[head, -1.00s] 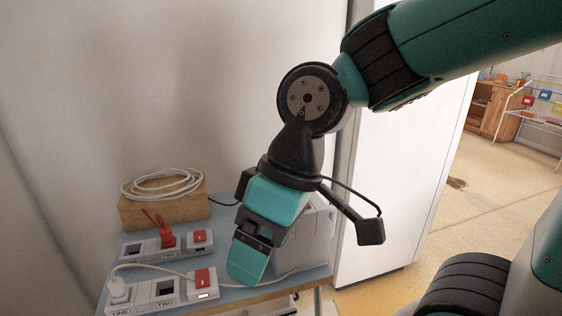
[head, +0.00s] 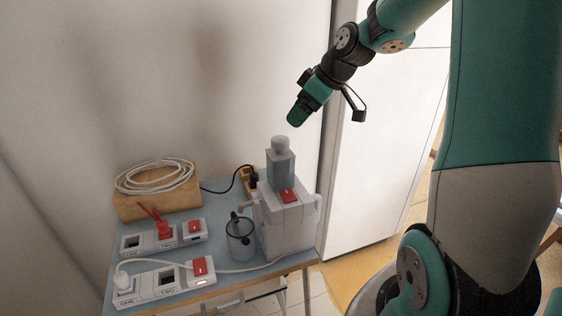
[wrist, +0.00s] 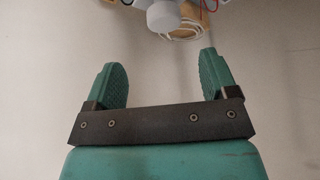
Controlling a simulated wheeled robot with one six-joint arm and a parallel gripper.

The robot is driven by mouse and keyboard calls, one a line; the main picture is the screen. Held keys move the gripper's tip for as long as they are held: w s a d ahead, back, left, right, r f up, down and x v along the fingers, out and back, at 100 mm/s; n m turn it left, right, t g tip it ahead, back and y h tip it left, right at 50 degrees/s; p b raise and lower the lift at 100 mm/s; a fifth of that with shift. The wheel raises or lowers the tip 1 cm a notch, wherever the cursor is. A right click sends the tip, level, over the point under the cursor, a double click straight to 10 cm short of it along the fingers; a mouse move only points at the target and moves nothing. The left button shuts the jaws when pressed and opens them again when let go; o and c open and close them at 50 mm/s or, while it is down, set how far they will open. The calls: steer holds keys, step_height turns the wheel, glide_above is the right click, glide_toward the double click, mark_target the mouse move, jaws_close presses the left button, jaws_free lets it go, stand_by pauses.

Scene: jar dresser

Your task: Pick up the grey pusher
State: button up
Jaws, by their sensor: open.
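The grey pusher (head: 281,163) stands upright in the top of a pale grey machine (head: 285,222) on the blue table (head: 226,217). It has a square body with a round knob on top. In the head view my gripper (head: 296,117) is up and to the right of the pusher, apart from it, with its fingers pointing down and left. In the wrist view my gripper (wrist: 162,80) is open with nothing between its fingers. A round pale knob, probably the pusher (wrist: 163,15), shows beyond the fingertips at the top edge.
A clear jug (head: 240,240) stands left of the machine. Two power strips (head: 162,283) with red switches lie on the left of the table. A coiled white cable (head: 155,176) rests on a wooden block (head: 157,200). A wall stands behind, a white panel (head: 385,160) to the right.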

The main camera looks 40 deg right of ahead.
mark_target(282, 139)
steer(key=p+x, duration=0.1)
steer(key=x, duration=0.4)
steer(key=shift+f, duration=0.1)
steer(key=shift+s+a+p+x, duration=0.1)
steer(key=shift+p+x, duration=0.5)
steer(key=shift+x, duration=0.75)
steer(key=shift+s+a+p+x, duration=0.1)
steer(key=shift+p+x, duration=0.45)
steer(key=shift+x, duration=0.85)
steer(key=c, duration=1.3)
